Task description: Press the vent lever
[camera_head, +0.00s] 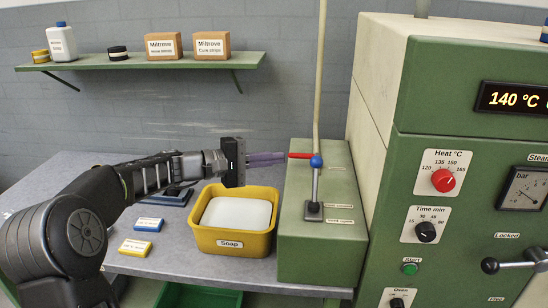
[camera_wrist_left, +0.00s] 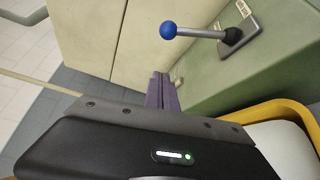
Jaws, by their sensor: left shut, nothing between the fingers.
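A lever with a blue ball knob (camera_head: 316,161) and a grey rod rises from a dark base plate (camera_head: 313,211) on the green box (camera_head: 322,262). A red handle (camera_head: 300,155) shows just left of the knob. Small labels beside the base are too small to read. My left gripper (camera_head: 284,157) points right, its purple fingers shut and empty, the tips close to the red handle. I cannot tell whether they touch it. In the left wrist view the blue knob (camera_wrist_left: 168,31) lies ahead of the shut fingers (camera_wrist_left: 160,88), apart from them. My right gripper is not in view.
A yellow soap bin (camera_head: 232,242) stands below my left gripper, beside the green box. A pale pipe (camera_head: 320,70) rises behind the lever. The green press (camera_head: 470,200) with dials stands at right. A shelf (camera_head: 145,63) hangs on the back wall.

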